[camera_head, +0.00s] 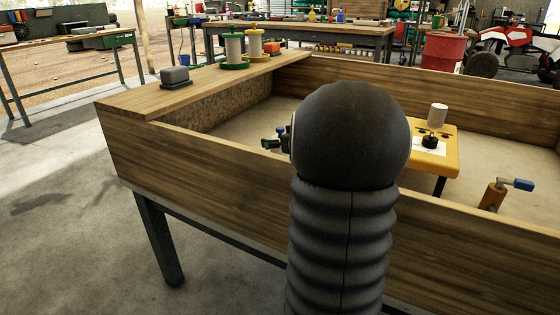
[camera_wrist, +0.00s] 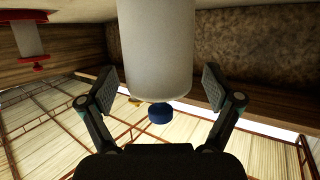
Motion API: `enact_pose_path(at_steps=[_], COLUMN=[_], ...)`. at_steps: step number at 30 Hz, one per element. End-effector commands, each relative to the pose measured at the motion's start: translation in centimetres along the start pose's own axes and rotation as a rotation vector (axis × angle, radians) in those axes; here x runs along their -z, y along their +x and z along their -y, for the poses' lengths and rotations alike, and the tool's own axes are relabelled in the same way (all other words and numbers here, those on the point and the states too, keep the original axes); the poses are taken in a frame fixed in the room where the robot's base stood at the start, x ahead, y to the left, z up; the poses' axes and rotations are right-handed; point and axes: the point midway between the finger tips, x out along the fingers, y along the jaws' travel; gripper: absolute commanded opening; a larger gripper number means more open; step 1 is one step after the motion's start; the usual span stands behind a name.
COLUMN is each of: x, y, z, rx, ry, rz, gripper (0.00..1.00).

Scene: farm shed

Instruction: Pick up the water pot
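In the wrist view, which looks upside down, a white cylindrical pot (camera_wrist: 156,45) with a blue cap (camera_wrist: 161,113) fills the upper middle. I take it to be the water pot. My gripper (camera_wrist: 158,88) is open, with one finger on each side of the pot and visible gaps between the pads and its wall. In the head view my dark arm covers most of the pot and gripper. Only a bit of the gripper (camera_head: 272,142) shows left of my arm, beside a small blue piece. The pot's base is out of frame.
A wooden-walled pen (camera_head: 200,165) surrounds the area. Its ledge (camera_head: 150,100) holds a grey box (camera_head: 175,77), a green-based feeder (camera_head: 234,50) and a yellow-based one (camera_head: 256,45). A yellow stand (camera_head: 446,155) is right of my arm. A red-trimmed white container (camera_wrist: 28,38) stands beside the pot.

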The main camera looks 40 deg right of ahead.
Motion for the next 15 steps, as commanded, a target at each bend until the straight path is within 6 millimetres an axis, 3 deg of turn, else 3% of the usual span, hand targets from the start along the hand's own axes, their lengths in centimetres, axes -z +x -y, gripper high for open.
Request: enact_pose_path(at_steps=[1,2,10,15], x=[0.00,0.00,-0.03,0.07], y=[-0.02,-0.02,-0.03,-0.05], z=[-0.01,-0.01,-0.01,-0.01], rx=[0.000,0.000,0.000,0.000], ry=[0.000,0.000,0.000,0.000], rz=[0.000,0.000,0.000,-0.001], gripper=[0.75,0.68,0.00,0.00])
